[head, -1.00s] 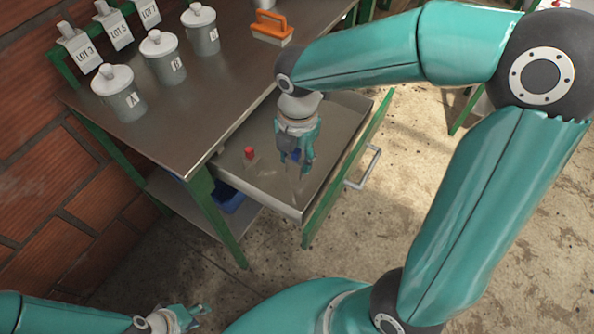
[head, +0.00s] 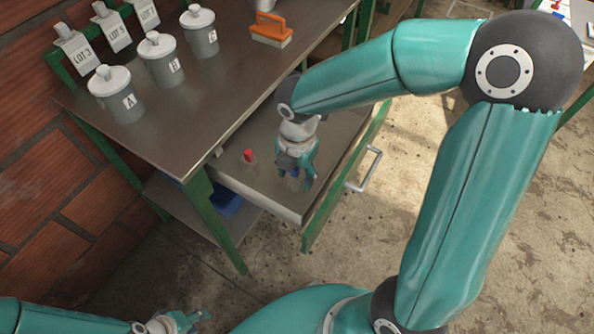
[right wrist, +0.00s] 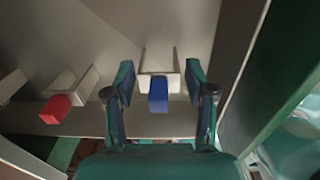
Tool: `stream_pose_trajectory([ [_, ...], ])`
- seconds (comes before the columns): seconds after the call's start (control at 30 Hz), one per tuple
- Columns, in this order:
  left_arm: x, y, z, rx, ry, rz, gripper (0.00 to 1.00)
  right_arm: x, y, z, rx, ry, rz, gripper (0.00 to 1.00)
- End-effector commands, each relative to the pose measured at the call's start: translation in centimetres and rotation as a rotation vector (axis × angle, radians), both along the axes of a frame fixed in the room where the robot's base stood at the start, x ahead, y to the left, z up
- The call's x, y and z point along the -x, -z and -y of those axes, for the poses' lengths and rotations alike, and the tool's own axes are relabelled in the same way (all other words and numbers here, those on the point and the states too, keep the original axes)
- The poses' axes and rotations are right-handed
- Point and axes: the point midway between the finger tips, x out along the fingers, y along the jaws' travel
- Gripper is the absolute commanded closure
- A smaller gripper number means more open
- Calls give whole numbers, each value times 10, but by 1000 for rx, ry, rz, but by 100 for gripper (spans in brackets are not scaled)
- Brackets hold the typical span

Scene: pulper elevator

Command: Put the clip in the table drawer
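The table drawer (head: 254,193) is pulled open under the metal worktop. My right gripper (head: 297,178) reaches down inside it. A clip with a blue block (right wrist: 158,94) and a pale grey part sits between its fingers in the right wrist view. The fingers (right wrist: 160,88) are apart, with a gap on each side of the blue block. In the head view only a bit of blue (head: 295,173) shows among the fingers. A red-topped clip (head: 248,157) stands in the drawer to the left; it also shows in the right wrist view (right wrist: 56,108). My left gripper (head: 190,321) is low, open and empty.
Grey lidded canisters (head: 117,97) and white lot labels (head: 76,52) stand on the worktop (head: 200,110). An orange-handled brush (head: 271,30) lies further back. The drawer handle (head: 366,170) sticks out over open floor. A blue bin (head: 228,204) is on the lower shelf.

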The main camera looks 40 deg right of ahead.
Motion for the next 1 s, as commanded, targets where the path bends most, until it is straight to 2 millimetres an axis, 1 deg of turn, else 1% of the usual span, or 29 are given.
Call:
stream_pose_trajectory([
  [0.3, 0, 0, 0, 0, 0, 0, 60, 0, -1, 0, 0, -1, 0, 34],
  [0.47, 0, -4, 0, 0, 0, 0, 60, -1, -9, 0, 0, -1, 2, 34],
  [0.57, 0, -8, 0, 0, 0, 0, 60, -1, -22, 0, 1, -1, 4, 34],
  [0.9, 0, -24, 0, 0, 0, 0, 60, 0, -90, 0, 0, -2, 5, 34],
  [1.0, 0, -27, 0, 0, 0, 0, 60, 0, -105, 0, 0, -2, 3, 34],
])
